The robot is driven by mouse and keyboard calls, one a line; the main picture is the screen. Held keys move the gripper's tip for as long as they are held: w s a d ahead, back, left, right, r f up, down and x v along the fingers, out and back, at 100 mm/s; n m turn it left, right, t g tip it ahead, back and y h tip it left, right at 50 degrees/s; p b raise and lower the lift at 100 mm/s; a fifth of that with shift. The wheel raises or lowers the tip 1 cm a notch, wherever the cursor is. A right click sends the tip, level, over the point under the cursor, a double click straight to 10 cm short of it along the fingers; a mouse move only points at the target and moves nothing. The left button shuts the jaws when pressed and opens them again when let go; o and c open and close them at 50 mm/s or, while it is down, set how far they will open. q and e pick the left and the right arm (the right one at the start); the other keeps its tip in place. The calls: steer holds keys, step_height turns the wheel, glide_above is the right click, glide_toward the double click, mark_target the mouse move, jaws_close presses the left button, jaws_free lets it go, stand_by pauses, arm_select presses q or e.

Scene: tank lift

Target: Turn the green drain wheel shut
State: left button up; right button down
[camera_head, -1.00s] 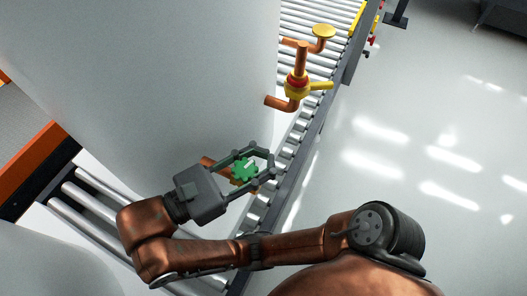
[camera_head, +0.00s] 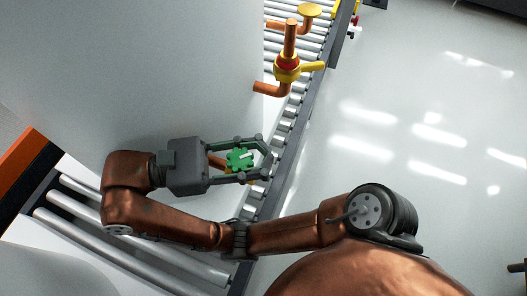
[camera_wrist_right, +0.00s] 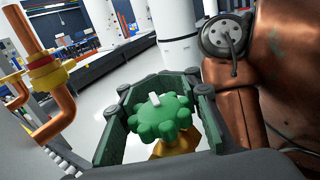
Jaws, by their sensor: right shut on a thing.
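The green drain wheel (camera_head: 240,159) sits on a short copper pipe low on the side of the large white tank (camera_head: 130,75). It carries a pale mark on its face. My right gripper (camera_head: 262,160) reaches in from the left, its two fingers on either side of the wheel and shut on it. In the right wrist view the lobed green wheel (camera_wrist_right: 161,118) lies between the green-grey finger pads, with brass fitting below it. My left gripper is not in view.
A copper pipe with a yellow-handled valve (camera_head: 288,68) stands up the tank side, with a yellow cap (camera_head: 309,11) beyond. A roller conveyor (camera_head: 292,115) runs beneath. The grey floor (camera_head: 420,130) at right is open.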

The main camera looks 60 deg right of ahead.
steer(key=c, duration=1.5)
jaws_free()
step_height(320, 180, up, 10)
